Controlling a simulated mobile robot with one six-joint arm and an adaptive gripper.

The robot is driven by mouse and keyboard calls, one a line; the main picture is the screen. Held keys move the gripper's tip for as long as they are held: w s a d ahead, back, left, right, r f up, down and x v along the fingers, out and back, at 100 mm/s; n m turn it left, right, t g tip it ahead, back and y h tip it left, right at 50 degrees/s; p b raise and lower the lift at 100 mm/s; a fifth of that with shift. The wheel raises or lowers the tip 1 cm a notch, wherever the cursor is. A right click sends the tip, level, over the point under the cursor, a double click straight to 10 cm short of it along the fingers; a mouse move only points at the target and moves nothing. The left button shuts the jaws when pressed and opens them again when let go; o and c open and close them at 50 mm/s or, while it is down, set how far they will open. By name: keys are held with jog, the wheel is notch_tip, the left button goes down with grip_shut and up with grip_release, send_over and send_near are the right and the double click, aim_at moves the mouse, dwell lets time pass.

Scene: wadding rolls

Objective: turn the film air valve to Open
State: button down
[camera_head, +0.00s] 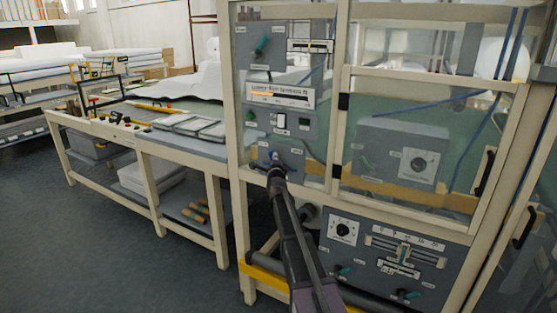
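My gripper (276,167) is at the end of my dark arm, which reaches up from the bottom of the view. It is in front of a small grey panel (293,167) on the cream machine frame. A small blue handle (275,155) shows just above the gripper, with a pale label on either side; the labels are too small to read. I cannot tell whether this handle is the film air valve, or whether the gripper touches it. The fingers are too small and dark to show if they are open or shut.
A teal-handled knob (262,46) is on the upper panel. A lower panel has a round dial (343,230) and teal handles (408,294). A glazed door with a black handle (484,172) is at right. A long workbench (180,150) stands at left; the floor before it is clear.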

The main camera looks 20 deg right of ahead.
jog(key=shift+w+a+f, duration=0.15)
jog(key=shift+w+a, duration=0.7)
jog(key=shift+w, duration=0.15)
dwell(0.3)
jog(key=shift+s+d+r+p, duration=0.2)
jog(key=shift+s+r+p, duration=0.5)
jog(key=shift+r, duration=0.15)
jog(key=s+a+r+p, duration=0.2)
jog(key=s+r+p, duration=0.2)
jog(key=s, duration=0.6)
jog(key=shift+a+r, duration=0.2)
jog(key=shift+a, duration=0.15)
